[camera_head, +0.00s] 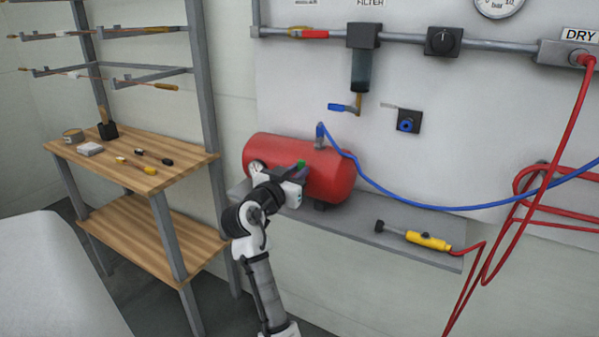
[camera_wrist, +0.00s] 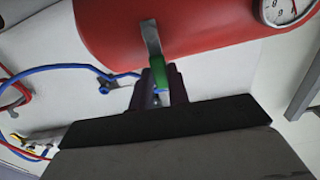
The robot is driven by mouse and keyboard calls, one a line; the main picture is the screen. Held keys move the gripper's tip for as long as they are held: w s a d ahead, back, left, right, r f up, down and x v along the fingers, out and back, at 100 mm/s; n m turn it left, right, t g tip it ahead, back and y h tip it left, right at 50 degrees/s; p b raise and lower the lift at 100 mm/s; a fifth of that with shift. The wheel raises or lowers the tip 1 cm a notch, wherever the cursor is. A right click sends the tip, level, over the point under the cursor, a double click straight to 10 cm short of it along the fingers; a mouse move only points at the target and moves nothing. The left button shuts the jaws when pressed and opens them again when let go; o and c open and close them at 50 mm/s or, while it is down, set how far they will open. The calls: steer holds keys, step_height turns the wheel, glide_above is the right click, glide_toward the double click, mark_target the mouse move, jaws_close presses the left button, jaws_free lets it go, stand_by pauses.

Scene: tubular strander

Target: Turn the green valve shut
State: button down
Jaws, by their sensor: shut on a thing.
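The green valve handle (camera_wrist: 159,78) shows in the wrist view, in front of the red tank (camera_wrist: 190,20), on a grey metal stem (camera_wrist: 151,38). My gripper (camera_wrist: 160,90) is shut on the green valve handle, and its dark fingers hide part of it. In the head view my gripper (camera_head: 297,174) is at the front of the red tank (camera_head: 335,165), and a small bit of green (camera_head: 301,163) shows at its tip. The exact angle of the handle is hard to tell.
The tank sits on a grey shelf (camera_head: 385,236) with a yellow air tool (camera_head: 428,240) to the right. A blue hose (camera_head: 400,206) runs from the tank's top. A pressure gauge (camera_wrist: 283,10) is on the tank's end. A wooden workbench (camera_head: 130,160) stands at left.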

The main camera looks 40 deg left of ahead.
steer(key=shift+a+n, duration=0.15)
steer(key=shift+n, duration=0.25)
steer(key=c, duration=1.3)
jaws_free()
steer(key=shift+c, duration=0.2)
steer(key=shift+s, duration=0.15)
steer(key=b+v, duration=0.2)
steer(key=v, duration=1.1)
steer(key=shift+s+b, duration=0.35)
